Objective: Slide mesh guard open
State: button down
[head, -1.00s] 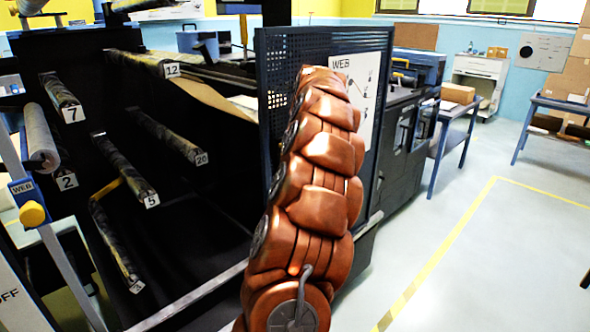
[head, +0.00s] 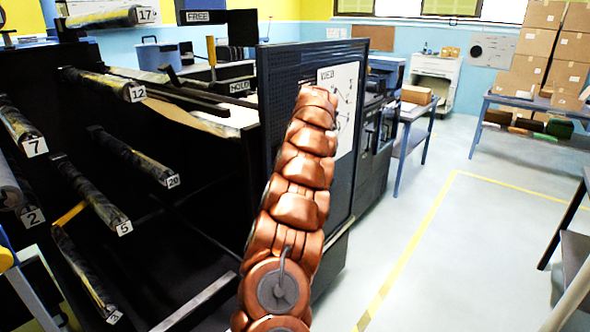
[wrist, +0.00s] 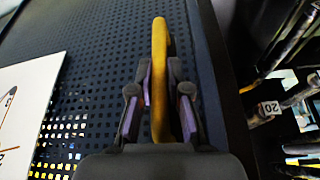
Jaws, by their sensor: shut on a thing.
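The mesh guard (head: 288,72) is a dark blue perforated panel standing upright at the front of the machine, with a white diagram sheet marked WEB (head: 342,105) on it. In the wrist view its perforated face (wrist: 100,55) fills the left, and a yellow bar handle (wrist: 159,45) stands out near its edge. My gripper (wrist: 161,88) has its purple-padded fingers closed on both sides of this handle. In the head view my copper-coloured arm covers part of the guard and hides the gripper and handle.
Left of the guard, numbered rollers such as 20 (head: 140,158) and 5 (head: 95,200) stick out of the dark machine. A blue table (head: 412,118) with a box stands behind at right. The floor at right (head: 420,230) is open, marked by yellow tape.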

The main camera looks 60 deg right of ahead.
jog(key=shift+d, duration=0.3)
jog(key=c, duration=1.1)
grip_release()
jog(key=shift+c, duration=0.2)
jog(key=v, duration=1.2)
